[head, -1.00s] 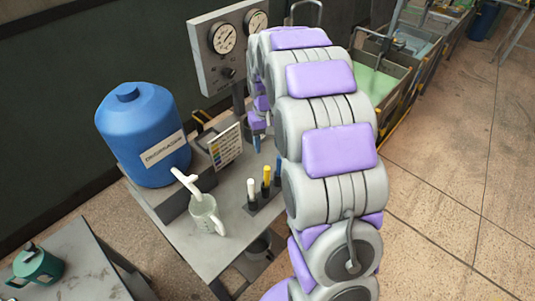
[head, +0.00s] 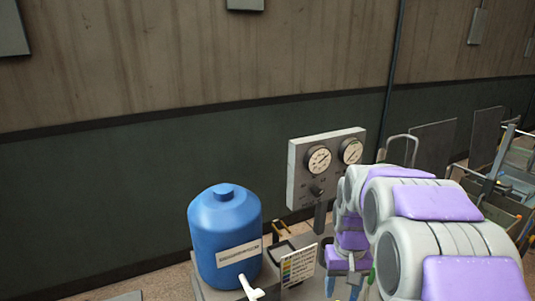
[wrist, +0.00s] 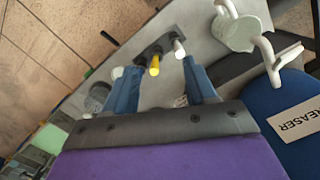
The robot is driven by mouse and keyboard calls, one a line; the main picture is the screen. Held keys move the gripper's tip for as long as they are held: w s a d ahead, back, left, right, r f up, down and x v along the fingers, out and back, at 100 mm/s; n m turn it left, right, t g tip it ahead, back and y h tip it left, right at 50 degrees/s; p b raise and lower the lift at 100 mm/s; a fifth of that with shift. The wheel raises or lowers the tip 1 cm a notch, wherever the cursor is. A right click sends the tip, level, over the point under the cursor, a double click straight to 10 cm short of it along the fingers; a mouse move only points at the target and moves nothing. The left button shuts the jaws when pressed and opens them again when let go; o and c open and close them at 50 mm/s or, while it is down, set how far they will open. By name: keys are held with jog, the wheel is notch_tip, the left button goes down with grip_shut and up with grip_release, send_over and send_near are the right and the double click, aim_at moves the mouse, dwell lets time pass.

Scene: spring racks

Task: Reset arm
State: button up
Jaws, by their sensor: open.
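My gripper (wrist: 160,68) is open in the wrist view, its two blue fingers apart above the grey bench (wrist: 205,40). Between and beyond the fingers stand a yellow-topped tube (wrist: 154,66) and a white-topped tube (wrist: 178,47) in dark holders. Another white top (wrist: 117,72) shows by the left finger. I see nothing held between the fingers. In the head view my gripper (head: 343,286) is low, partly cut by the frame edge and beside my grey and purple arm. I cannot tell its exact height above the tubes.
A blue degreaser drum (head: 225,240), a label card (head: 298,265) and a two-dial gauge panel (head: 327,168) stand close to the arm. A wall (head: 150,170) stands behind. Bins (head: 505,185) are at right.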

jog(key=s+a+b, duration=0.1)
jog(key=s+a, duration=0.2)
jog(key=s, duration=1)
jog(key=s+a+f+n+b, duration=0.1)
jog(key=s+a, duration=0.3)
jog(key=s, duration=1)
jog(key=shift+s+a+f+g, duration=0.2)
jog(key=shift+f+g, duration=0.1)
jog(key=shift+g, duration=0.1)
